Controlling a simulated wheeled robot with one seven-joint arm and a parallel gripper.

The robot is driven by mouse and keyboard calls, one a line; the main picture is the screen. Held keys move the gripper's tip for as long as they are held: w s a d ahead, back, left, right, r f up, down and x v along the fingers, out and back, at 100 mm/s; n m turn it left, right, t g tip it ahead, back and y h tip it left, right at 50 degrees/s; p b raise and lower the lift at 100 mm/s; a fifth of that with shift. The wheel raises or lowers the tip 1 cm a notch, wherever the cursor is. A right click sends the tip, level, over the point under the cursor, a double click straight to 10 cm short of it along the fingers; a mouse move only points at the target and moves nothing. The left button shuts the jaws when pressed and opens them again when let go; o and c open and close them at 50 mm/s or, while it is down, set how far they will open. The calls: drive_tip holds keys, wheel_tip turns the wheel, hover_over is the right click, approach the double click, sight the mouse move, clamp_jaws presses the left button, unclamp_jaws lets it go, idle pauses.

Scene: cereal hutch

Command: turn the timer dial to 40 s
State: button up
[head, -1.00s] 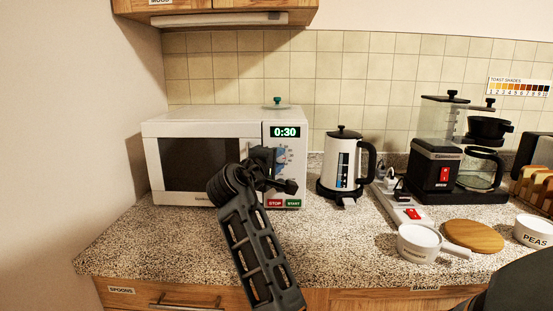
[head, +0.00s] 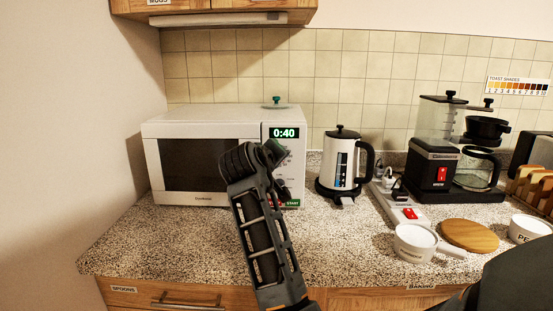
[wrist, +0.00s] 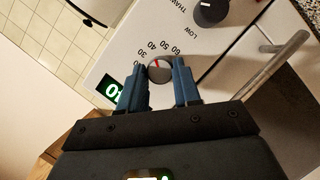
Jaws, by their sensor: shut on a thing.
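The white microwave (head: 205,125) stands at the left of the counter, and its green display (head: 284,133) reads 0:40. In the wrist view, the grey timer dial (wrist: 160,73) has a red pointer mark, which points toward the 40 on its printed scale. My gripper (wrist: 160,82) has its two blue fingers on either side of this dial and is shut on it. In the head view, my gripper (head: 272,153) and arm cover the dial and part of the control panel.
A second, dark knob (wrist: 210,12) with LOW and THAW labels sits near the dial. The microwave's bar handle (wrist: 275,65) also shows. A white kettle (head: 341,160) stands right of the microwave, then a power strip (head: 400,207) and a coffee maker (head: 434,168).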

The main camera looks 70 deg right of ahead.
drive_tip(key=shift+f, duration=0.15)
drive_tip(key=o, duration=1.1)
drive_tip(key=shift+c, duration=0.2)
drive_tip(key=v, duration=0.7)
drive_tip(key=shift+a+r+b, duration=0.25)
drive_tip(key=shift+a+b, duration=0.1)
